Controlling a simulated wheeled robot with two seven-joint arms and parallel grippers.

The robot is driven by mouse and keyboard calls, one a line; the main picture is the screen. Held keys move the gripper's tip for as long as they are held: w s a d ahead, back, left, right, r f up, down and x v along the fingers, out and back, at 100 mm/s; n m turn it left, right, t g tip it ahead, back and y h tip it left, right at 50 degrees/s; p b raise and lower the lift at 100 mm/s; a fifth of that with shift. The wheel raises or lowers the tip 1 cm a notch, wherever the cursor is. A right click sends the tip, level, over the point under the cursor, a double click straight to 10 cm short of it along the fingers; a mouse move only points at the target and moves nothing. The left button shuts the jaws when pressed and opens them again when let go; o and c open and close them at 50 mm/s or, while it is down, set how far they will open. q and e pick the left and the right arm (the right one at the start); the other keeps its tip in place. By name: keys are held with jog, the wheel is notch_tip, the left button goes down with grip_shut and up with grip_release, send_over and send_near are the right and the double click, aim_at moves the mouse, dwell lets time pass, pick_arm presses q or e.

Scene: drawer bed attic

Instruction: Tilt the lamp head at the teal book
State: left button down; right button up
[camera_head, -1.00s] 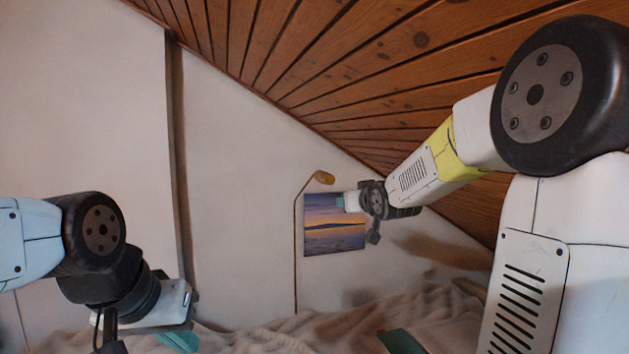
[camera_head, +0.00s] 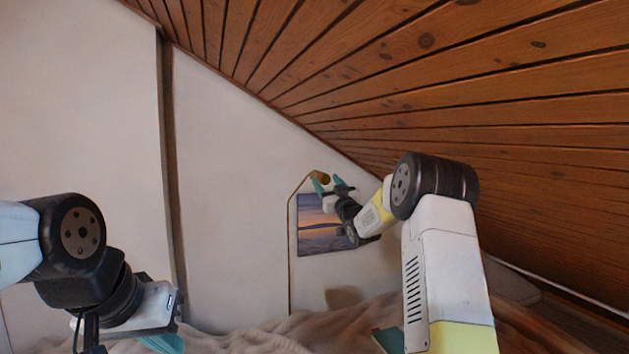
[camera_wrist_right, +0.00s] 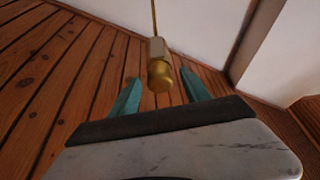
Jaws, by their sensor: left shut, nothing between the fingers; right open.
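The lamp head (camera_head: 322,176) is a small brass-coloured cylinder at the top of a thin curved pole (camera_head: 290,250) in the head view. In the right wrist view the lamp head (camera_wrist_right: 160,74) lies between the two teal fingers. My right gripper (camera_head: 332,184) is open, its fingers at the lamp head; I cannot tell whether they touch it. The teal book (camera_head: 388,341) lies on the bed at the bottom of the head view, partly hidden by my right arm. My left gripper (camera_head: 160,343) is low at the left, away from the lamp, its fingertips cut off by the picture edge.
A sunset picture (camera_head: 316,232) hangs on the white wall behind the right gripper. The sloping wooden ceiling (camera_head: 450,90) comes down close above the right arm. A crumpled beige blanket (camera_head: 270,335) covers the bed. A dark post (camera_head: 170,150) stands at the left.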

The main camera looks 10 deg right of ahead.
jog(key=shift+x, duration=1.3)
grip_shut()
jog(key=n+g+y, duration=0.1)
jog(key=n, duration=0.2)
jog(key=n+y, duration=0.2)
jog(key=n, duration=0.2)
jog(key=shift+n+g, duration=0.3)
jog(key=shift+g, duration=0.1)
grip_release()
jog(key=v, duration=0.8)
